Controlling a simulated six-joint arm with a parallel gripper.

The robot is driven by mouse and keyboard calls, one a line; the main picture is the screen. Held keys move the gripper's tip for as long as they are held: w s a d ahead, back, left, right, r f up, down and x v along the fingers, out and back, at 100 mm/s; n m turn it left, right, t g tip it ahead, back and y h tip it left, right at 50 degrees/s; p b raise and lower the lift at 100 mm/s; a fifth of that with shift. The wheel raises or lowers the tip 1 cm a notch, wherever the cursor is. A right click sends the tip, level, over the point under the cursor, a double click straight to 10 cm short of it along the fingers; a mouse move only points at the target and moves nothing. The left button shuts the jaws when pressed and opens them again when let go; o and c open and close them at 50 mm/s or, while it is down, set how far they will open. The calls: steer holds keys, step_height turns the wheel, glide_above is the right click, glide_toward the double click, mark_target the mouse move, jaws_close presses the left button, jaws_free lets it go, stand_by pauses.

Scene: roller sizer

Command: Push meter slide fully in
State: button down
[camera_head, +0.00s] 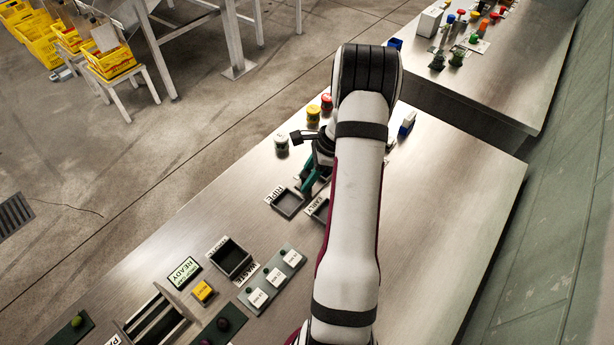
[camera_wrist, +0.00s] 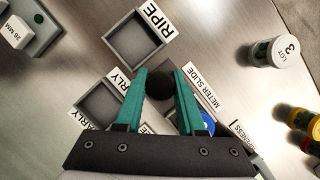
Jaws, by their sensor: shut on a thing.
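In the wrist view my gripper (camera_wrist: 163,76) has its two teal fingers closed around a dark round knob (camera_wrist: 160,87), beside the METER SLIDE label (camera_wrist: 204,88). The knob appears to be the handle of the meter slide. The slide's body and how far it stands out are hidden by the fingers and gripper body. In the head view my gripper (camera_head: 308,186) is low over the table, just right of the RIPE tray, and my arm hides most of the area around it.
The empty RIPE tray (camera_wrist: 133,39) and EARLY tray (camera_wrist: 92,101) lie close to the left of the fingers. A LOT 3 jar (camera_wrist: 270,53) stands to the right. A blue round part (camera_wrist: 208,123) shows beside the right finger. Bare table lies right of my arm.

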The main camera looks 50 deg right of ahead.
steer(key=d, duration=1)
steer(key=shift+d, duration=0.35)
steer(key=c, duration=0.5)
jaws_free()
steer(key=v, duration=1.6)
steer(key=shift+a, duration=0.15)
steer(key=shift+f, duration=0.1)
